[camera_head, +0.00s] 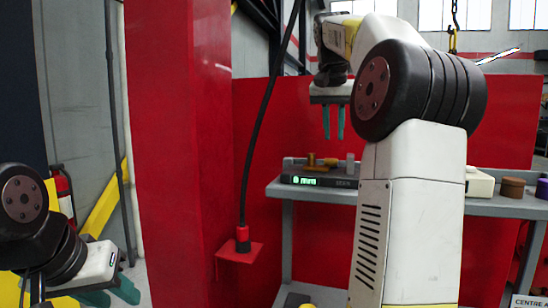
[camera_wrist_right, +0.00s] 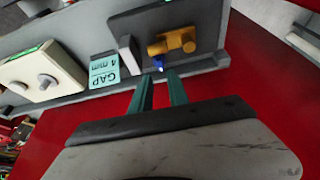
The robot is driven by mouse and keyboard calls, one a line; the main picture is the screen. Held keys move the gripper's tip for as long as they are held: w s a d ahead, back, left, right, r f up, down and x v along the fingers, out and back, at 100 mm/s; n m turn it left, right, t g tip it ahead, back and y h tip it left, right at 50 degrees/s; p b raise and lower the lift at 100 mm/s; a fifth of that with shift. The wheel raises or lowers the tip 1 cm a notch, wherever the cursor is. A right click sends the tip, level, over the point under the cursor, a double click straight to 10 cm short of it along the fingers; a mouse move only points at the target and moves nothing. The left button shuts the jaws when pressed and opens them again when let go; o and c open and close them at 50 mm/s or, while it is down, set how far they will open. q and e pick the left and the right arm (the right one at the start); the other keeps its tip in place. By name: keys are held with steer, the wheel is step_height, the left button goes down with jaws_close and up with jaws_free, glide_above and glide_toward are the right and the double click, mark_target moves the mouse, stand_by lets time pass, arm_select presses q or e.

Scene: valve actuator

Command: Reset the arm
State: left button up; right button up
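My right gripper (camera_head: 333,121) hangs fingers-down above the grey bench (camera_head: 390,198) in the head view. Its two teal fingers are apart with nothing between them. In the right wrist view, the right gripper (camera_wrist_right: 160,92) points toward a brass fitting (camera_wrist_right: 172,42) with a blue tip (camera_wrist_right: 158,63), apart from it. My left gripper (camera_head: 110,290) is low at the left edge of the head view. Its teal fingers look spread, with nothing seen between them; part of that arm is out of frame.
A red column (camera_head: 175,150) stands between my arms. A black cable (camera_head: 262,120) runs down to a red plate (camera_head: 240,252). A black display unit (camera_head: 318,181) lies on the bench. A cream box (camera_wrist_right: 42,78) and a GAP 4 mm label (camera_wrist_right: 104,70) are near the fitting.

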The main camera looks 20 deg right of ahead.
steer(key=s+a+f+n+t+y, duration=0.2)
steer(key=s+a+f+n+y, duration=0.2)
steer(key=s+a+f, duration=1.5)
step_height(320, 180, down, 5)
steer(key=s+n, duration=0.2)
steer(key=n, duration=0.1)
steer(key=shift+s+a+t+y, duration=0.3)
steer(key=shift+s+a, duration=0.05)
steer(key=shift+s, duration=0.05)
